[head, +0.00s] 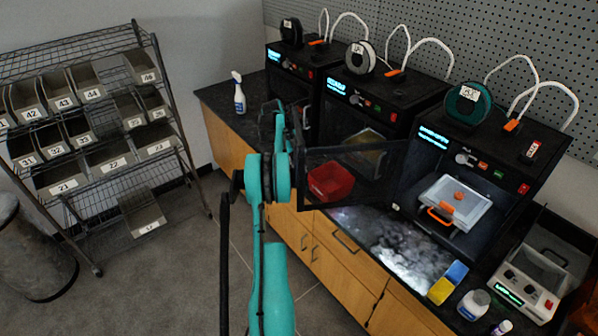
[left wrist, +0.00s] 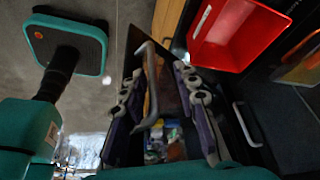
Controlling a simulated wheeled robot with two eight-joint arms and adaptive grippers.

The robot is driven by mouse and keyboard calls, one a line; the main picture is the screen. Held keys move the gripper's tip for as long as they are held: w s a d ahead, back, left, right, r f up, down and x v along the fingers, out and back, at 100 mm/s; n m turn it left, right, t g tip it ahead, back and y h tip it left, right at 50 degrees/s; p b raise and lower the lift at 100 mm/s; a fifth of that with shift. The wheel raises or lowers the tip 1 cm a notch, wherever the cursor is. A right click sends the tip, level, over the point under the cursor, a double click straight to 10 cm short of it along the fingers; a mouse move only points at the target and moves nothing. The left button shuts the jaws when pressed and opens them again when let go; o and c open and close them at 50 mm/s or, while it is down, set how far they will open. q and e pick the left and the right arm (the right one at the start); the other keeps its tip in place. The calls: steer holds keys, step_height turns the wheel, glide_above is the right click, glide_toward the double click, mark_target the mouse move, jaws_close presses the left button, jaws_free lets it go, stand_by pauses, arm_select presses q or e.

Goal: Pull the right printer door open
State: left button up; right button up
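The right printer (head: 432,155) stands at the right end of the counter, its lit chamber uncovered. Its dark see-through door (head: 375,168) is swung wide out to the left, its free edge beside my left gripper (head: 278,122). In the left wrist view my left gripper (left wrist: 167,105) has its fingers apart, with a grey bar handle (left wrist: 152,85) between them, nearer the left finger. I cannot tell whether a finger touches it. My right gripper is in neither view.
A red bin (head: 318,186) shows by the door, and in the left wrist view (left wrist: 235,32). Two more printers stand left along the counter. A spray bottle (head: 239,97) is at the far left end. A bin rack (head: 90,95) stands left; the floor between is clear.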

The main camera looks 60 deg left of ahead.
arm_select(q)
steer(key=v, duration=1.2)
steer(key=shift+f, duration=0.1)
stand_by(0.4)
